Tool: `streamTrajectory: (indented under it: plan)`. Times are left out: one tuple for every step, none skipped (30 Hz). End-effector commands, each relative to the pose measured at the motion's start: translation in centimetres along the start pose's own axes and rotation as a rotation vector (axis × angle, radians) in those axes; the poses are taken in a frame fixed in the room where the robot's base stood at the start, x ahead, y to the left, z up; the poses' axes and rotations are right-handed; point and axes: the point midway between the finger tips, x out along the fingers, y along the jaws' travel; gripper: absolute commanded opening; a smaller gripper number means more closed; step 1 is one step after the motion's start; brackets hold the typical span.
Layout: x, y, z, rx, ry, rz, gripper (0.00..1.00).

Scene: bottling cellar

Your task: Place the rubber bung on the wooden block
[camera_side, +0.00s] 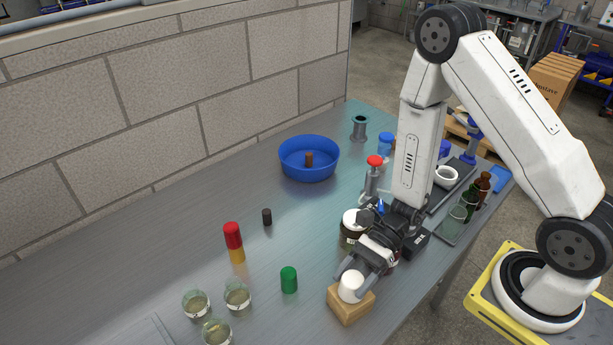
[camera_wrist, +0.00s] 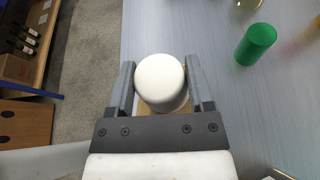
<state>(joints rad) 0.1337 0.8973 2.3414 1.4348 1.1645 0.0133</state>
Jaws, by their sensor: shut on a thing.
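The rubber bung (camera_side: 350,287) is a white, rounded stub. It sits between the fingers of my gripper (camera_side: 363,285), which is shut on it. The wooden block (camera_side: 349,309) is a light tan block near the front edge of the table, directly under the bung. In the side view the bung's base appears to meet the block's top; I cannot tell whether it rests there or hangs just above. In the wrist view the bung (camera_wrist: 160,82) fills the space between both fingers (camera_wrist: 161,95) and hides most of the block (camera_wrist: 148,108).
A green cylinder (camera_side: 289,279) stands left of the block, with several glasses (camera_side: 237,296) beyond it. A red-and-yellow piece (camera_side: 234,242), a small black stopper (camera_side: 267,217) and a blue bowl (camera_side: 300,172) stand farther back. A dark jar (camera_side: 350,237) is close behind my gripper.

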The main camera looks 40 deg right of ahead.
Motion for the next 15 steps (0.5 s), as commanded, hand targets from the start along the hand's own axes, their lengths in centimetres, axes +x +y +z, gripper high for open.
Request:
streamTrajectory:
  plan:
    - [0.02, -0.01, -0.06, 0.000, 0.000, 0.000, 0.73]
    - [0.02, -0.01, -0.05, 0.000, 0.000, 0.000, 0.83]
    - [0.02, -0.01, -0.04, 0.000, 0.000, 0.000, 0.96]
    - [0.02, -0.01, -0.04, 0.000, 0.000, 0.000, 1.00]
    - [0.02, -0.01, -0.04, 0.000, 0.000, 0.000, 1.00]
    - [0.02, -0.01, -0.04, 0.000, 0.000, 0.000, 1.00]
    - [0.01, -0.01, -0.04, 0.000, 0.000, 0.000, 1.00]
    - [0.01, -0.01, -0.03, 0.000, 0.000, 0.000, 1.00]
    - [0.01, -0.01, -0.03, 0.000, 0.000, 0.000, 1.00]
    - [0.01, -0.01, -0.03, 0.000, 0.000, 0.000, 1.00]
    - [0.01, 0.00, -0.02, 0.000, 0.000, 0.000, 1.00]
    - [0.00, 0.00, 0.00, 0.000, 0.000, 0.000, 1.00]
    - [-0.01, 0.00, 0.03, 0.000, 0.000, 0.000, 1.00]
    - [-0.03, 0.00, 0.07, 0.000, 0.000, 0.000, 1.00]
    - [-0.06, 0.01, 0.14, -0.001, 0.000, 0.000, 1.00]
